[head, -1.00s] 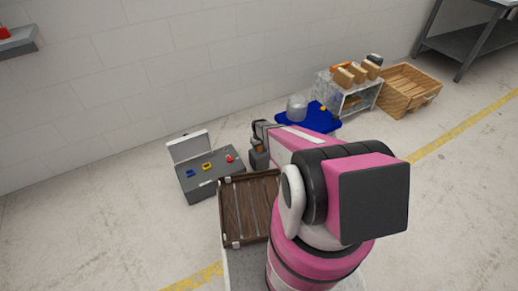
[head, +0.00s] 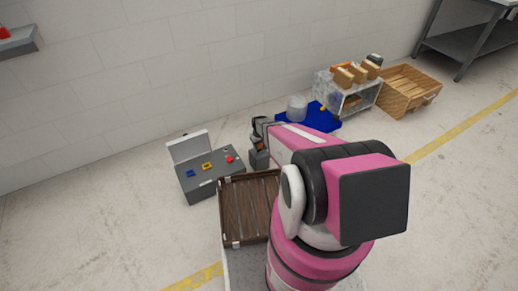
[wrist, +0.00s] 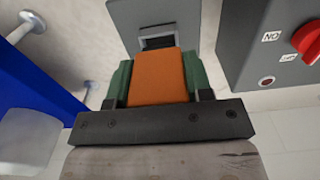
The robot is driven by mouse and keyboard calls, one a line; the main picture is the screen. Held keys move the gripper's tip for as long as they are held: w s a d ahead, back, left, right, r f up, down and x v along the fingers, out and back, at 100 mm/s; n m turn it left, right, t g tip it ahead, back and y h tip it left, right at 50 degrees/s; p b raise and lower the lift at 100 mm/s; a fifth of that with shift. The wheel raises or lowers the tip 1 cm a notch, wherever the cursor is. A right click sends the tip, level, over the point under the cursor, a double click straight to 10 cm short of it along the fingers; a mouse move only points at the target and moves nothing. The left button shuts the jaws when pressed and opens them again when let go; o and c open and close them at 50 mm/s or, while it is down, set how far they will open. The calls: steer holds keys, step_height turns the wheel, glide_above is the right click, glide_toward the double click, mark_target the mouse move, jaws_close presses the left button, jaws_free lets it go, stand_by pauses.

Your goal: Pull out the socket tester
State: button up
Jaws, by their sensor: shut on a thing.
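My gripper (wrist: 157,98) is shut on the orange socket tester (wrist: 158,78), which lies between green-sided parts at the fingers. Just beyond the tester's far end is a grey box (wrist: 121,18) with a dark-framed opening (wrist: 158,36). I cannot tell whether the tester's tip is still inside that opening. In the head view, my gripper (head: 258,132) is at the small grey box (head: 259,160), between the grey panel case and the blue mat. The tester is only a small orange spot (head: 261,147) there, partly hidden by my gripper.
A grey panel case (head: 203,188) with a red knob (wrist: 308,38) stands close on the right in the wrist view. A brown slatted case (head: 232,213) is in front of it. A blue mat (head: 322,127) with a pale container (head: 297,107) lies beyond. A wall is behind.

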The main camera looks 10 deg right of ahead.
steer(key=shift+r, duration=1.8)
